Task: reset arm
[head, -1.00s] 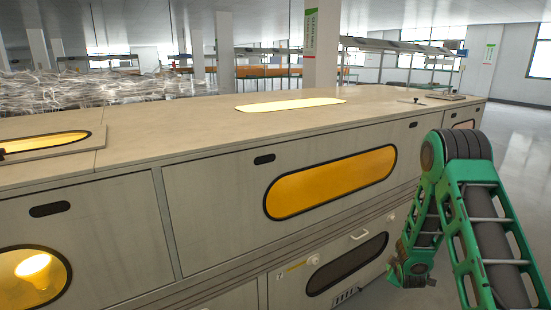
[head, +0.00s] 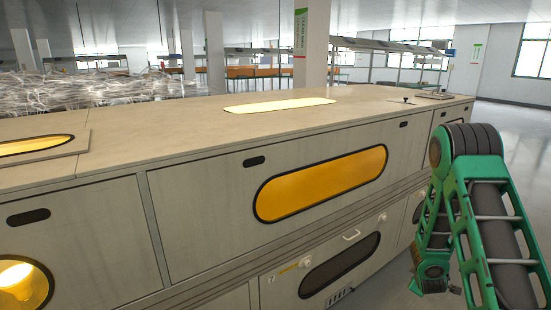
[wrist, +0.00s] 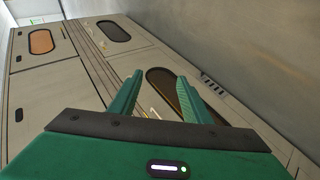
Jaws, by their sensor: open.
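My gripper (wrist: 158,97) shows in the wrist view with its two green fingers spread apart. It is open, with nothing between the fingers. Beyond the fingers is the side of the long beige cabinet (wrist: 60,95), which looks tilted in this view. In the head view my green arm is bent at the right, beside the right part of the cabinet (head: 215,215). The gripper end hangs low there, and its fingers cannot be made out in that view.
The cabinet has a lit amber oval window (head: 320,184) and a lower dark window (head: 338,272) with a handle (head: 351,235). A glowing bulb (head: 14,276) shows behind a window at lower left. Open grey floor (head: 515,130) lies at right. A white pillar (head: 311,45) stands behind.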

